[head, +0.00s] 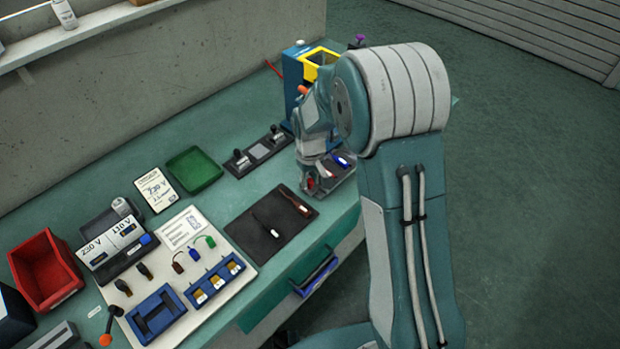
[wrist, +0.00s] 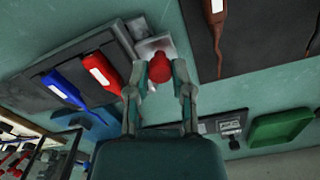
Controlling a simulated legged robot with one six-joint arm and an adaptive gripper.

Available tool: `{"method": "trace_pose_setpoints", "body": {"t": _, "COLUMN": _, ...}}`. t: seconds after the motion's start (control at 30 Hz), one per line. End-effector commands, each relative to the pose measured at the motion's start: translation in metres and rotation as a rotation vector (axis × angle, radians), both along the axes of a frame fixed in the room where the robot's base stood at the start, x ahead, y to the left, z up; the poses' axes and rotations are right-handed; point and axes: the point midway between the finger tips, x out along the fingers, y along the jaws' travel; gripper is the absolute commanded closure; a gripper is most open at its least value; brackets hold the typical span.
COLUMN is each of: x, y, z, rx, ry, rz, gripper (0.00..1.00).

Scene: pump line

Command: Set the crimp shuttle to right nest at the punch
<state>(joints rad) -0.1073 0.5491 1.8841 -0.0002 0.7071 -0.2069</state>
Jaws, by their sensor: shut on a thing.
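My gripper (wrist: 160,76) is shut on a round red knob (wrist: 159,68), with one finger on each side of it. The knob stands over a pale plate (wrist: 146,49) at the end of a dark grey block, which looks like the crimp shuttle (wrist: 118,36). A blue piece (wrist: 66,88) and a red piece (wrist: 103,72), both with white labels, lie side by side on the grey assembly. In the head view my gripper (head: 312,180) is low at the bench's right end, and the blue piece (head: 343,160) shows beside it. I cannot clearly make out the punch or which nest is there.
A blue and yellow machine (head: 292,72) stands behind my arm. A dark mat (head: 258,212) with two tools lies left of my gripper. A grey plate with two black knobs (head: 258,150) and a green tray (head: 194,170) are farther back. The bench's front edge is close.

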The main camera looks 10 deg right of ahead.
Motion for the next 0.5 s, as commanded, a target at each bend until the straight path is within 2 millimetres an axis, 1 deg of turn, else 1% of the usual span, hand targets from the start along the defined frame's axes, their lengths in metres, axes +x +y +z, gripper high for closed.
{"method": "trace_pose_setpoints", "body": {"t": 0.07, "x": 0.001, "y": -0.002, "z": -0.001, "rx": 0.0, "ry": 0.001, "rz": -0.001, "gripper": 1.0}}
{"method": "trace_pose_setpoints", "body": {"t": 0.13, "x": 0.007, "y": -0.01, "z": -0.002, "rx": 0.0, "ry": 0.001, "rz": -0.004, "gripper": 1.0}}
{"method": "trace_pose_setpoints", "body": {"t": 0.33, "x": 0.032, "y": -0.044, "z": -0.002, "rx": 0.0, "ry": 0.001, "rz": -0.004, "gripper": 1.0}}
{"method": "trace_pose_setpoints", "body": {"t": 0.4, "x": 0.037, "y": -0.051, "z": -0.002, "rx": 0.0, "ry": 0.002, "rz": -0.003, "gripper": 1.0}}
{"method": "trace_pose_setpoints", "body": {"t": 0.5, "x": 0.041, "y": -0.057, "z": -0.002, "rx": 0.0, "ry": 0.002, "rz": -0.001, "gripper": 1.0}}
